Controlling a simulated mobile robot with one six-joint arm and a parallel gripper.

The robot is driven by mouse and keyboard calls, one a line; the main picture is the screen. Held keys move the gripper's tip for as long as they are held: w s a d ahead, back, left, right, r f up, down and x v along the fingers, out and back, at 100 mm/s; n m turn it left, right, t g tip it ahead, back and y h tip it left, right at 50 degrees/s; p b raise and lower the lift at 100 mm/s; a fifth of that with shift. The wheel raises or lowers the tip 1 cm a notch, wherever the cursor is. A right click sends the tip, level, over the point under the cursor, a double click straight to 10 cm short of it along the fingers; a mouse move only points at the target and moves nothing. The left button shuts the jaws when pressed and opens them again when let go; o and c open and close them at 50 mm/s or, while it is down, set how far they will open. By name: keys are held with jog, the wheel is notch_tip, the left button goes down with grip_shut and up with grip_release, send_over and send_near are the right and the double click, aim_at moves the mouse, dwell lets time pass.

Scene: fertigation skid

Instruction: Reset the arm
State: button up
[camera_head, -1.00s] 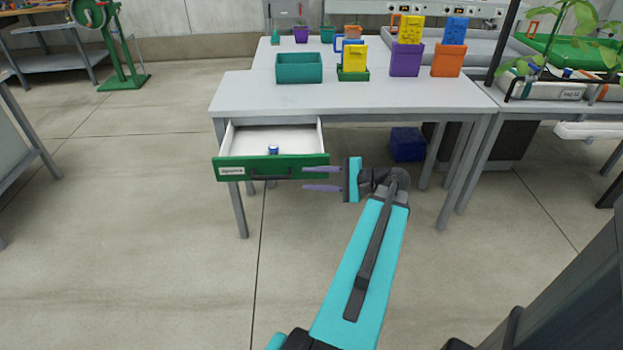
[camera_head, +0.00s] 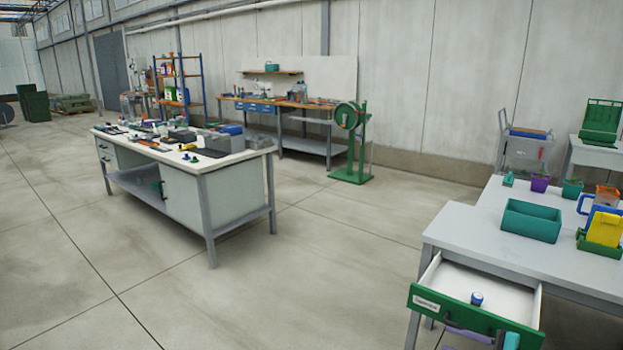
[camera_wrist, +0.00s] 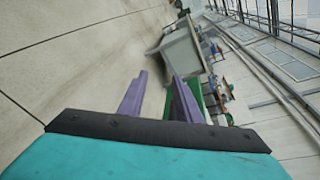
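My gripper (camera_wrist: 160,75) shows in the wrist view with its two purple fingers apart and nothing between them. In the head view only a purple finger (camera_head: 468,336) and a bit of teal show at the bottom edge, overlapping the green drawer front; the rest of my arm is out of frame. I cannot tell whether the finger touches the drawer. The drawer (camera_head: 427,299) is pulled open below the grey table (camera_head: 462,232). A small blue-and-white item (camera_head: 476,299) stands in it.
On the grey table are a teal bin (camera_head: 531,221), a yellow box (camera_head: 604,229) and small pots. A white-topped workbench (camera_head: 235,190) with tools stands left, a green stand (camera_head: 350,140) behind. The floor between is clear.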

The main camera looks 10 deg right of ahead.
jog(key=w+a+f+n+g+y+p, duration=0.1)
jog(key=w+a+f+g+y, duration=0.2)
jog(key=a, duration=0.7)
jog(key=w+a+f+n+g+y+p, duration=0.1)
jog(key=w+a+f+n+g+p, duration=0.2)
jog(key=a, duration=0.7)
jog(key=s+a+f+n+g+p, duration=0.1)
jog(key=s+a+f+g, duration=0.3)
jog(key=a, duration=0.5)
jog(key=s+a+f+n+g, duration=0.2)
jog(key=a+f, duration=0.5)
jog(key=a, duration=0.2)
jog(key=s+a+f+n+g+h+p, duration=0.25)
jog(key=s+a+f, duration=0.2)
jog(key=s, duration=0.35)
jog(key=s+a+f+n+g+h+p, duration=0.1)
jog(key=s+a+f+n+g+h, duration=0.3)
jog(key=s, duration=0.3)
jog(key=s+d+f+n+h, duration=0.4)
jog(key=d+f+n+h, duration=0.1)
jog(key=d, duration=0.5)
jog(key=shift+s+d+f+h, duration=0.15)
jog(key=shift+s+f+h, duration=0.25)
jog(key=shift+f, duration=0.45)
